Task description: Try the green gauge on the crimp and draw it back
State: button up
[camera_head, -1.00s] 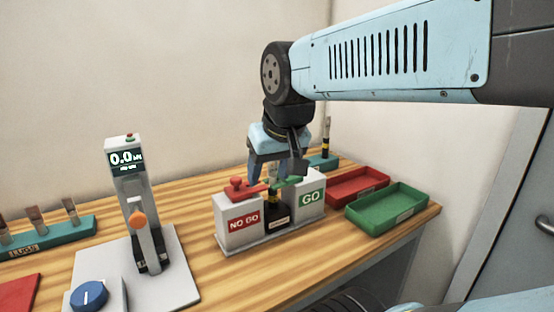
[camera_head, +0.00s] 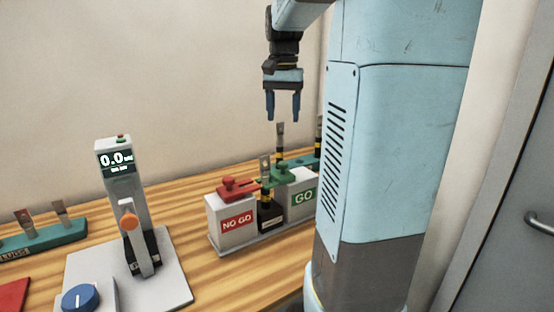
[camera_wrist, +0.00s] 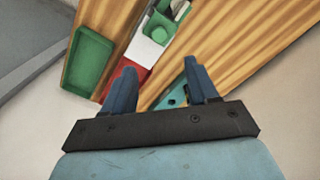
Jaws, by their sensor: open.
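The green gauge (camera_head: 284,172) rests on top of the white block marked GO (camera_head: 302,198) in the head view. Its flat part points left towards the crimped lug (camera_head: 265,180), which stands upright in a black holder with a yellow and black band below its metal tip. I cannot tell whether gauge and lug touch. My gripper (camera_head: 283,118) is open and empty, pointing down well above the gauge. In the wrist view the open fingers (camera_wrist: 163,85) have nothing between them; green parts of the gauge (camera_wrist: 180,10) show near the top edge.
A red gauge (camera_head: 237,186) sits on the NO GO block (camera_head: 230,220). A force tester (camera_head: 125,190) stands to the left. Upright lugs (camera_head: 280,145) stand behind. Green (camera_wrist: 92,60) and red (camera_wrist: 133,77) trays show in the wrist view. My arm blocks the head view's right side.

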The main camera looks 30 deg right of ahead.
aim_at(283, 162)
notch_tip(283, 162, down, 14)
jog(key=shift+r, duration=0.15)
dwell(0.4)
grip_shut()
dwell(0.5)
